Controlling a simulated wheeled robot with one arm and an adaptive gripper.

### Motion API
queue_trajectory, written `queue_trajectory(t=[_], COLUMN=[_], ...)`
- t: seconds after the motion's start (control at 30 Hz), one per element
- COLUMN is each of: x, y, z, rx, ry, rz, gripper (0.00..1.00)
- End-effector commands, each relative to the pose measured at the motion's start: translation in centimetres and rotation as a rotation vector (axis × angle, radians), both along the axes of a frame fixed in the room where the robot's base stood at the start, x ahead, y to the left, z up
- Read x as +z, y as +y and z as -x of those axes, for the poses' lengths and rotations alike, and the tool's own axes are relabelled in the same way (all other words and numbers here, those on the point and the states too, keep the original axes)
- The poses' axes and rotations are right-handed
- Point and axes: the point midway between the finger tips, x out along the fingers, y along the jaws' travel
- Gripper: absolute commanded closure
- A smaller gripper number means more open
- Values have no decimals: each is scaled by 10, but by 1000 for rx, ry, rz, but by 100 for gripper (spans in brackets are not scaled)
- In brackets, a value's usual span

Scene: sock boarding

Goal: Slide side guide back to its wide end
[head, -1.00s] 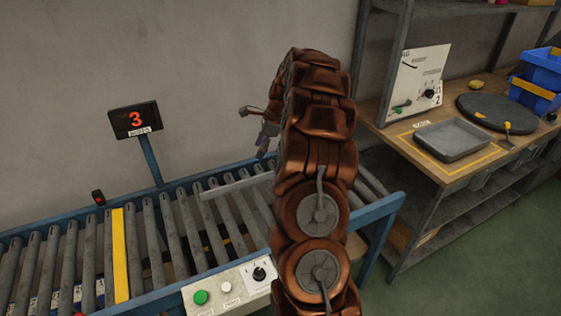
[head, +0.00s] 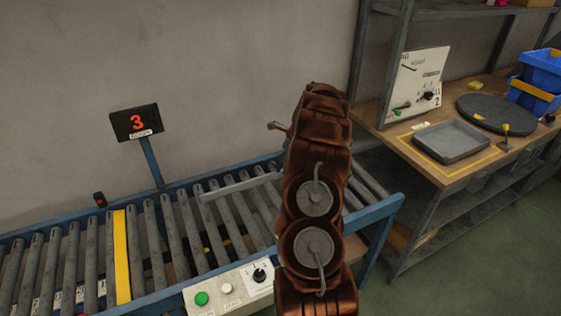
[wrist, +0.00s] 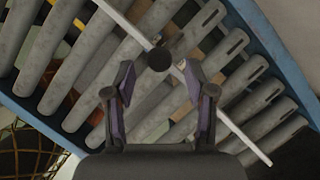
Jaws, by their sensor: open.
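The side guide is a pale straight bar lying across the conveyor rollers; in the head view its left part (head: 240,185) shows and my arm hides the rest. In the wrist view the side guide (wrist: 235,128) runs diagonally from upper left to lower right. A dark round knob (wrist: 159,60) sits by the bar. My gripper (wrist: 159,80) is open, its two fingers either side of the knob in the picture; I cannot tell whether the tips are down at the knob's height. In the head view my arm hides the gripper.
The roller conveyor has a blue frame rail (wrist: 285,55) and a yellow strip (head: 121,255). A control box with a green button (head: 202,298) is on its front. A display showing 3 (head: 135,121) stands behind. A bench with a grey tray (head: 451,141) is at right.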

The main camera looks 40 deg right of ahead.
Motion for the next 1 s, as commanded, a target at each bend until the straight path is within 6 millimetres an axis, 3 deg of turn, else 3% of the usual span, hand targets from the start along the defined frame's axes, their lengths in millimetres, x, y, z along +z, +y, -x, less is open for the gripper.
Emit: queue_trajectory(t=[0.2,0.5,1.0], x=[-18,-21,-21], y=[4,5,5], z=[-7,-8,-8], rx=[3,2,2], ry=[1,-1,-1], rz=[-2,-1,-1], gripper=[45,46,98])
